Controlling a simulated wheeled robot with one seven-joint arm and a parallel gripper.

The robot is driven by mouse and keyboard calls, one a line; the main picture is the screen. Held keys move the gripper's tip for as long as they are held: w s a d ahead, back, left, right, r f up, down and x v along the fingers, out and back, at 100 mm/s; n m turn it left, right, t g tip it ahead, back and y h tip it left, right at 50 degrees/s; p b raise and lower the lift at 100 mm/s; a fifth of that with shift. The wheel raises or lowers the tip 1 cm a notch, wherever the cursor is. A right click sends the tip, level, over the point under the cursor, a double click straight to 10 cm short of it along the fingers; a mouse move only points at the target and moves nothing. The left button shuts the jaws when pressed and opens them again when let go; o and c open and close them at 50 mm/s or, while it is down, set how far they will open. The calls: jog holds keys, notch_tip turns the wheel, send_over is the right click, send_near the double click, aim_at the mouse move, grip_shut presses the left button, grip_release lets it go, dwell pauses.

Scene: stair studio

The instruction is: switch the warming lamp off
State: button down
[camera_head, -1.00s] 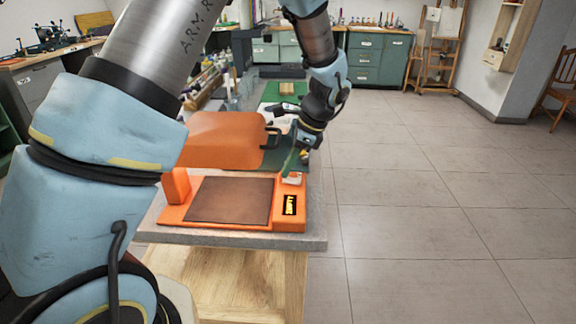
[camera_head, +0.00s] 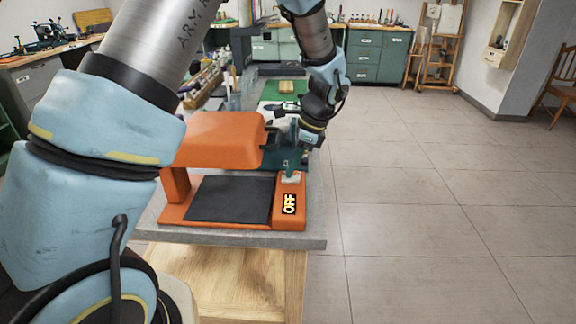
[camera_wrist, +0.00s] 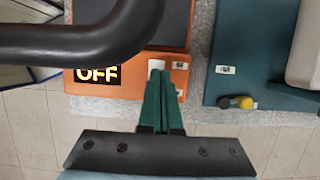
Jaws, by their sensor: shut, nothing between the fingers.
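The warming lamp (camera_head: 215,140) is an orange device with a raised hood, a low base and a dark plate (camera_head: 230,199) under the hood. Its display (camera_head: 289,204) reads OFF in lit yellow letters, and the same display shows in the wrist view (camera_wrist: 97,75). A pale switch (camera_head: 291,178) sits on the base behind the display. My gripper (camera_wrist: 158,77) is shut and empty, its green fingertips at the pale switch (camera_wrist: 156,64) in the wrist view. In the head view the fingers are just above the switch; whether they touch it I cannot tell.
The lamp stands on a grey-topped wooden bench (camera_head: 318,220) near its front edge. A dark teal device (camera_wrist: 230,70) with a black and a yellow knob lies to the right in the wrist view. The tiled floor (camera_head: 430,220) to the right is clear.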

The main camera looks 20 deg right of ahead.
aim_at(294, 177)
dwell(0.3)
jog(key=r+p, duration=0.4)
jog(key=shift+s+d+r, duration=0.1)
jog(key=shift+d+r, duration=0.1)
jog(key=shift+r, duration=0.15)
jog(key=shift+d+r+b, duration=0.1)
jog(key=shift+r+b, duration=0.25)
jog(key=shift+b, duration=0.2)
notch_tip(294, 177, up, 8)
jog(key=b, duration=0.1)
jog(key=shift+s+d+r+b, duration=0.2)
jog(key=shift+d+r+b, duration=0.1)
jog(key=shift+b, duration=0.1)
